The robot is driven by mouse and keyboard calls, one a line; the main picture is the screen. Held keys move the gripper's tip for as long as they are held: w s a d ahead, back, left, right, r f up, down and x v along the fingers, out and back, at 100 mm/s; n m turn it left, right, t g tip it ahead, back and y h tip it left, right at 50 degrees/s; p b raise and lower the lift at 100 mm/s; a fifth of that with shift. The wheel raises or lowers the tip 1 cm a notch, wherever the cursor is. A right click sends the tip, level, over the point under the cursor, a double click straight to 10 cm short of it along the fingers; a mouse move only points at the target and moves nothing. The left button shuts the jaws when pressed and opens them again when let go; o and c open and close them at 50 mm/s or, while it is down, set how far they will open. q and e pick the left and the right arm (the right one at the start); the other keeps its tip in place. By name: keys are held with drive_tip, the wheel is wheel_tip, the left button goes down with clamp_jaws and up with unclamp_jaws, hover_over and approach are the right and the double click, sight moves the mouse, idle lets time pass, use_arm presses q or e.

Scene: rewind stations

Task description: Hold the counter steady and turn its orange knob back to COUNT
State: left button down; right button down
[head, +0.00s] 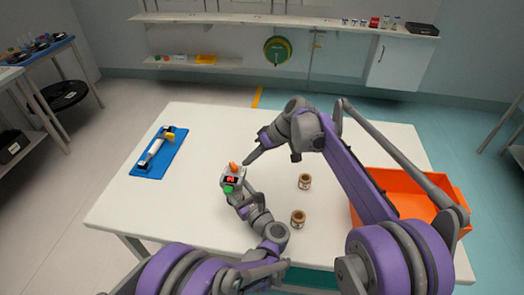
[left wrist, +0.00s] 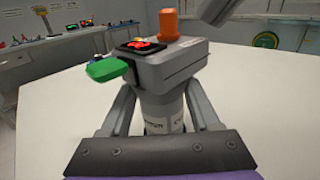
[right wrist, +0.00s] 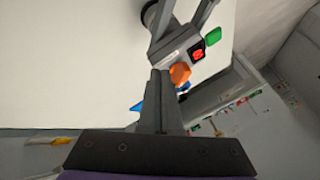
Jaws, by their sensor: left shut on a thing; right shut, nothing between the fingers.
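The counter (head: 232,177) is a grey box with a red lit display, a green tab (left wrist: 107,69) on its side and an orange knob (left wrist: 168,24) on top. It stands on a pale round post (left wrist: 163,110). My left gripper (left wrist: 165,115) is shut around that post just under the box. My right gripper (right wrist: 165,75) is shut and empty, its tips close to the orange knob (right wrist: 180,73). In the head view, my right gripper (head: 250,159) points at the knob (head: 233,166) from the right. I cannot tell whether the tips touch the knob.
A blue tray (head: 140,172) with a white and yellow tool lies at the table's left. Two small brown-lidded jars (head: 305,181) (head: 298,218) stand right of the counter. An orange bin (head: 400,182) is at the right edge. The table's back middle (head: 210,125) is clear.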

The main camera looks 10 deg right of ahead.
sight(235, 172)
drive_tip(key=shift+s+a, duration=0.35)
drive_tip(key=shift+a, duration=0.4)
drive_tip(key=shift+s+a+m+t+h, duration=0.15)
drive_tip(key=shift+s+m+t, duration=0.2)
drive_tip(key=shift+m, duration=0.3)
drive_tip(key=shift+s+d+m+t+h, duration=0.1)
drive_tip(key=shift+m+t+h, duration=0.05)
drive_tip(key=shift+m+t, duration=0.4)
drive_tip(key=m+t+h, duration=0.1)
drive_tip(key=m, duration=0.1)
drive_tip(key=s+a+m+t+h, duration=0.1)
drive_tip(key=m, duration=0.2)
drive_tip(key=s+m+t+h, duration=0.1)
drive_tip(key=m, duration=0.2)
drive_tip(key=shift+a+h, duration=0.4)
drive_tip(key=m, duration=0.1)
drive_tip(key=m+h, duration=0.1)
drive_tip(key=a+m+t, duration=0.1)
drive_tip(key=shift+s+h, duration=0.25)
drive_tip(key=shift+h, duration=0.05)
drive_tip(key=shift+a, duration=0.15)
use_arm(q)
drive_tip(key=shift+d, duration=0.15)
use_arm(e)
drive_tip(key=shift+a, duration=0.55)
